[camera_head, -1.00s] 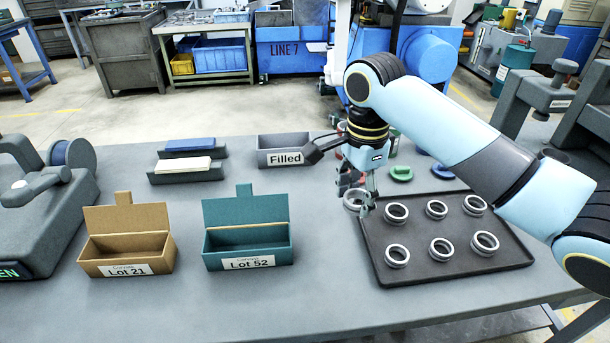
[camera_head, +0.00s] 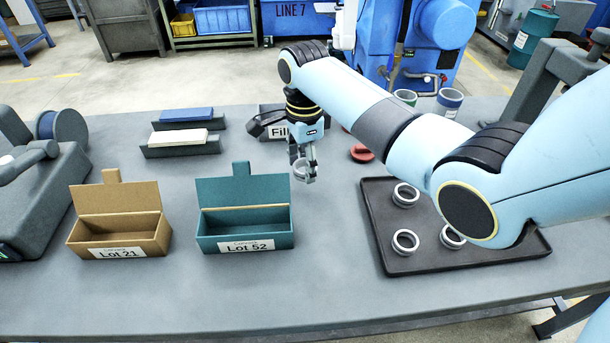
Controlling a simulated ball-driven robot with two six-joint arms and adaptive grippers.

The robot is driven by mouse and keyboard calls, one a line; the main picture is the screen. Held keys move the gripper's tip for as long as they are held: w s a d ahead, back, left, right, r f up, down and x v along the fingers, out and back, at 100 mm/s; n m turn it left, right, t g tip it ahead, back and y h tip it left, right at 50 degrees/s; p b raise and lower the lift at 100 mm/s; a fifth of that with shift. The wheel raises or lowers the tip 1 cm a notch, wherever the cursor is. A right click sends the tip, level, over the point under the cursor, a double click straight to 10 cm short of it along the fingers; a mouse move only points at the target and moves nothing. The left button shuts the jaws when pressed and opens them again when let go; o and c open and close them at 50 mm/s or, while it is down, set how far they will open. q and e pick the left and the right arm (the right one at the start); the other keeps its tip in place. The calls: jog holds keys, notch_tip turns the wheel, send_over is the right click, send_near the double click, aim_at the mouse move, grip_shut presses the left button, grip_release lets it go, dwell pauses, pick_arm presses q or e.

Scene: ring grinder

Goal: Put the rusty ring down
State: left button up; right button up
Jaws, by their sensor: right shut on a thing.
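My right gripper (camera_head: 304,163) is shut on a small grey metal ring (camera_head: 303,171). It holds the ring above the bench, just right of the teal Lot 52 box and left of the dark tray. At this size I cannot tell whether the held ring is rusty. Several other grey rings, such as one at the front (camera_head: 405,242), lie on the dark tray (camera_head: 400,265); my right arm hides part of the tray. My left gripper is not in view.
The open teal Lot 52 box (camera_head: 246,237) and brown Lot 21 box (camera_head: 120,242) stand on the bench (camera_head: 240,300). The Filled bin (camera_head: 275,131) is partly behind my gripper. A red lid (camera_head: 361,153) lies right of it. The front of the bench is clear.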

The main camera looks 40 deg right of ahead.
aim_at(305, 187)
jog(key=shift+f, duration=1.85)
jog(key=shift+s+f, duration=0.1)
jog(key=o, duration=1.2)
jog(key=shift+o, duration=0.2)
